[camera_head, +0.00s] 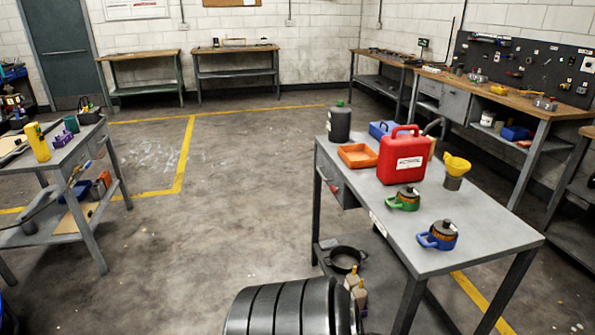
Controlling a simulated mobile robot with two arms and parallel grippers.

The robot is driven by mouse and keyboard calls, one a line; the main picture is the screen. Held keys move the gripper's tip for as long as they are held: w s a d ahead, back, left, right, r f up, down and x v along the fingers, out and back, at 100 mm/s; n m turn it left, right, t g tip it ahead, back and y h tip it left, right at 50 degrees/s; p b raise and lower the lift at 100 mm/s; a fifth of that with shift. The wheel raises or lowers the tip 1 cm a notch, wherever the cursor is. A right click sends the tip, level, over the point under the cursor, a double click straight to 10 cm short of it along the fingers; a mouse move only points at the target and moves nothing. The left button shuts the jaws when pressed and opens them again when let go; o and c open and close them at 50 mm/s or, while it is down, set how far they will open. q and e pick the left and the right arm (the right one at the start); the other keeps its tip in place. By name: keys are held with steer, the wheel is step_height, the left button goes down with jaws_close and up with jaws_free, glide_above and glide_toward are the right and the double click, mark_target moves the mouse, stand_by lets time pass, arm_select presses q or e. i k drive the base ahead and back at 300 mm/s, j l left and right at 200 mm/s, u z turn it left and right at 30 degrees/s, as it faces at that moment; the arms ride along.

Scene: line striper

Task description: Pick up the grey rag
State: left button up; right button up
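I cannot make out a grey rag in the head view. A small flat grey thing (328,243) lies on the lower shelf of the right-hand table, too small to tell what it is. Neither of my grippers is in view. The grey right-hand table (465,262) holds a red jerrycan (402,158), an orange tray (358,155), a dark canister (339,124), a blue box (382,130), a yellow funnel (456,166), and a green-handled (405,199) and a blue-handled container (438,235).
A black ribbed cylinder (290,308) stands at the bottom middle, close to the right-hand table. A grey table (75,150) with a yellow bottle (37,142) is at left. Workbenches (238,48) line the walls. The floor (235,190) between the tables is clear.

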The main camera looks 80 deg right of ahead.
mark_target(327, 244)
steer(key=z, duration=3.05)
steer(key=i+j+u, duration=0.25)
steer(key=i+j, duration=0.15)
steer(key=i+j+u, duration=0.3)
steer(key=i, duration=0.15)
steer(key=i+j, duration=0.15)
steer(key=i, duration=0.7)
steer(key=i+j, duration=0.15)
steer(key=i, duration=0.75)
steer(key=i+z, duration=0.4)
steer(key=i+j+z, duration=0.2)
steer(key=z, duration=0.15)
steer(key=i+j+z, duration=0.25)
steer(key=z, duration=0.15)
steer(key=i, duration=0.05)
